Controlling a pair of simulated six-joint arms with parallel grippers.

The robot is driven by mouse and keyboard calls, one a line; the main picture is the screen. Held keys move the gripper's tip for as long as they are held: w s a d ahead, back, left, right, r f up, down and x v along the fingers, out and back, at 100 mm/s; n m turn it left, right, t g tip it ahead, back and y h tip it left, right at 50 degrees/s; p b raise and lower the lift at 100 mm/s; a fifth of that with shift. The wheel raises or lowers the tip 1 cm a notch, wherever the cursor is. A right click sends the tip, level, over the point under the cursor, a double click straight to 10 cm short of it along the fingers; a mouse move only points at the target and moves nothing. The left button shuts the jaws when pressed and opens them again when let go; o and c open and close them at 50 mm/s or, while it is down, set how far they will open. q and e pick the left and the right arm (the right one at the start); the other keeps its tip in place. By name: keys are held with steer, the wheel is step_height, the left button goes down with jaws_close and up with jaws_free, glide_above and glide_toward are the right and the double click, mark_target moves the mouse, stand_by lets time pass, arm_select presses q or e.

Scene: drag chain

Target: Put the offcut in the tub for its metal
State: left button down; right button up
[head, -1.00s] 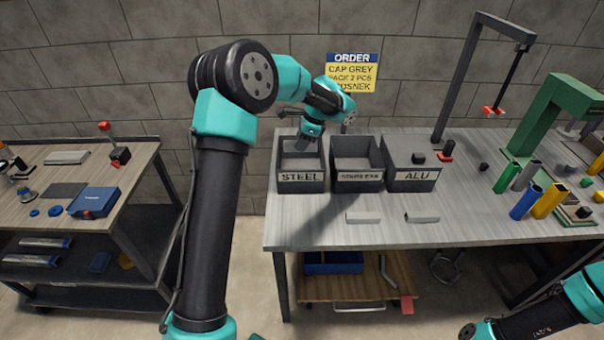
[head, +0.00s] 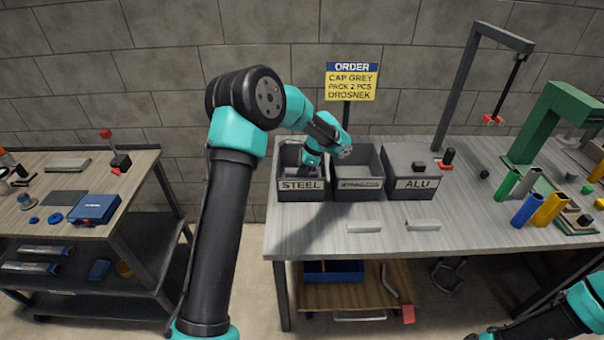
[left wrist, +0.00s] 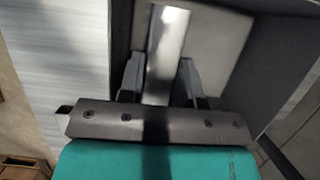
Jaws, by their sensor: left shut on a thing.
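My left gripper (head: 311,165) reaches down into the mouth of the tub labelled STEEL (head: 302,189), the left one of three dark tubs. In the left wrist view my left gripper (left wrist: 160,85) is shut on the offcut (left wrist: 168,45), a shiny, narrow metal strip. The strip points away from the fingers, over the tub's grey inside (left wrist: 215,42). I cannot tell whether it touches the tub. The offcut is hidden in the head view. The middle tub (head: 358,189) has a label too blurred to read. The right tub is labelled ALU (head: 410,189). My right gripper is out of view.
Two pale bars (head: 363,227) (head: 422,225) lie in front of the tubs. An order sign (head: 351,82) stands behind. Coloured tubes (head: 549,209) and a green press (head: 555,115) are at the right.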

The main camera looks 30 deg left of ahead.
arm_select(q)
steer(key=shift+f, duration=0.75)
steer(key=shift+f, duration=0.65)
steer(key=c, duration=1.1)
jaws_free()
steer(key=shift+f, duration=0.1)
steer(key=shift+r, duration=0.45)
steer(key=v, duration=1.2)
steer(key=shift+r, duration=0.35)
